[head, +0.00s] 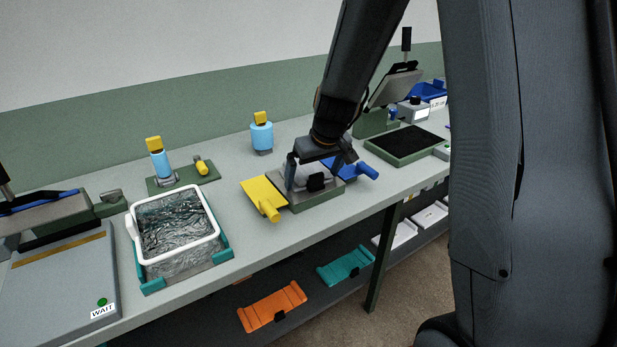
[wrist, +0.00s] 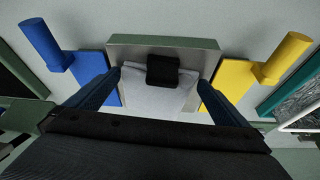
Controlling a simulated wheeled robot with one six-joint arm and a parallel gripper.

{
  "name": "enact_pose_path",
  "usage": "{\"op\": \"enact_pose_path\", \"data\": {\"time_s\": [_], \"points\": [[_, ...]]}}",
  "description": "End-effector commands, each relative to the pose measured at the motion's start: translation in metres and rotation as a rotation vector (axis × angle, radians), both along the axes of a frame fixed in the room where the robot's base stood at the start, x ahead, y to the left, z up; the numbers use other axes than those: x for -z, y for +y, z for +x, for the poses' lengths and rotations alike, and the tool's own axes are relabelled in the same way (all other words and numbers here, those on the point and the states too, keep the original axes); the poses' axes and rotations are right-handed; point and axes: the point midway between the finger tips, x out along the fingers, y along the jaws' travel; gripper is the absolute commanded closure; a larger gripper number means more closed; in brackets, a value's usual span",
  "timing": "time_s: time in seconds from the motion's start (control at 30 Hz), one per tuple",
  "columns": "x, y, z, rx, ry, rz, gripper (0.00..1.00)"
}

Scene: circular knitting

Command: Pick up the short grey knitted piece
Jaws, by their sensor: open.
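A light grey piece (wrist: 140,97), which looks like the short grey knitted piece, lies flat on a grey-green plate (wrist: 125,48). A small black block (wrist: 162,70) sits at its far edge in the wrist view. The piece also shows in the head view (head: 300,177), partly behind my fingers. My gripper (wrist: 160,82) is open, with one finger on either side of the piece. It also shows in the head view (head: 309,180), low over the plate. Whether the fingers touch the piece I cannot tell.
A blue plate with a handle (wrist: 85,70) and a yellow one (wrist: 230,78) flank the grey-green plate closely. On the bench (head: 225,235) stand a white-rimmed tub (head: 133,228), a blue bottle (head: 262,136) and a black-topped tray (head: 402,146). Orange (head: 272,306) and teal (head: 345,266) holders lie below.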

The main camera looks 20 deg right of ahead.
Motion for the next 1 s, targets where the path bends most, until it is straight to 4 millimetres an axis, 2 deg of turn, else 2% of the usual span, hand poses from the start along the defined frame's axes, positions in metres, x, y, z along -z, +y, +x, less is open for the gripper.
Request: {"op": "enact_pose_path", "data": {"time_s": [0.07, 0.23, 0.27, 0.47, 0.57, 1.0], "points": [[0.000, 0.000, 0.000, 0.000, 0.000, 0.000, 0.03], [0.000, 0.000, 0.000, 0.000, 0.000, 0.000, 0.32], [0.000, 0.000, 0.000, 0.000, 0.000, 0.000, 0.33], [-0.001, 0.000, 0.000, 0.000, -0.001, 0.000, 0.33], [-0.008, 0.000, 0.001, 0.000, -0.002, 0.001, 0.33], [-0.084, 0.000, 0.001, 0.000, -0.004, 0.001, 0.33]]}}
